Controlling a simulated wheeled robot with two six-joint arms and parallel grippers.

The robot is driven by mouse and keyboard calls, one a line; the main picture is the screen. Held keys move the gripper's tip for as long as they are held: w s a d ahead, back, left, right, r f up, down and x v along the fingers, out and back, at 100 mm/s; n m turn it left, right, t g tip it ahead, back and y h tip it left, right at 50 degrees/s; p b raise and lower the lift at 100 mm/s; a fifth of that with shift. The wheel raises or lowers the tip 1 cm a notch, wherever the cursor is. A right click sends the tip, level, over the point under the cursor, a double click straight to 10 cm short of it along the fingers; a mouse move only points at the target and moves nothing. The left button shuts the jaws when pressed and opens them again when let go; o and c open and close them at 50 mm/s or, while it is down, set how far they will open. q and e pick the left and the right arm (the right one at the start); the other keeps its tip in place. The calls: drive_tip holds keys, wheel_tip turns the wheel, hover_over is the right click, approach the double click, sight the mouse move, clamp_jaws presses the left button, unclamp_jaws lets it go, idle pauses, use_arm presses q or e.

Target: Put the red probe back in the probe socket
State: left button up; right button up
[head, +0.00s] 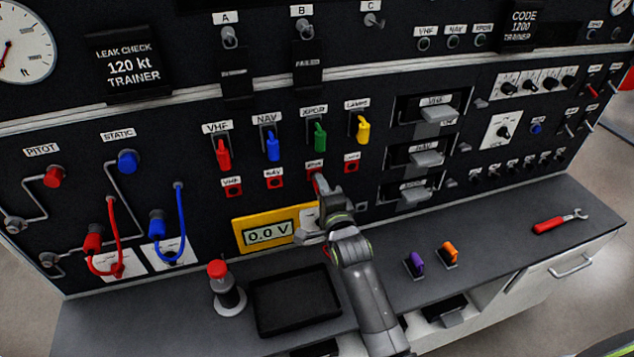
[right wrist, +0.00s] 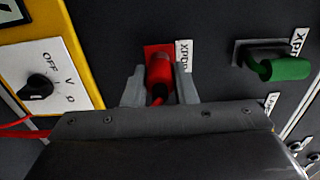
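The red probe (right wrist: 158,75) is between the two fingers of my right gripper (right wrist: 160,85), at the red XPDR jack plate (right wrist: 152,50) on the panel. Its tip is hidden, so I cannot tell how deep it sits. In the head view the probe (head: 318,181) shows just beyond my right gripper (head: 323,192). I cannot clearly identify the probe socket. A dark cylinder with a red top (head: 218,269) stands on a round pale base on the bench. My left gripper is out of view.
A black tray (head: 296,299) lies on the bench left of my right arm. Purple (head: 414,264) and orange (head: 449,253) pieces and a red-handled wrench (head: 560,221) lie to the right. The green lever (right wrist: 277,69) sticks out near my right gripper.

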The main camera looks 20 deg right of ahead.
clamp_jaws()
drive_tip(key=shift+s+p, duration=0.1)
drive_tip(key=shift+p, duration=0.2)
drive_tip(key=shift+s, duration=0.45)
drive_tip(key=shift+p, duration=0.35)
drive_tip(key=s+p, duration=0.2)
drive_tip(key=s, duration=0.1)
drive_tip(key=shift+f, duration=0.1)
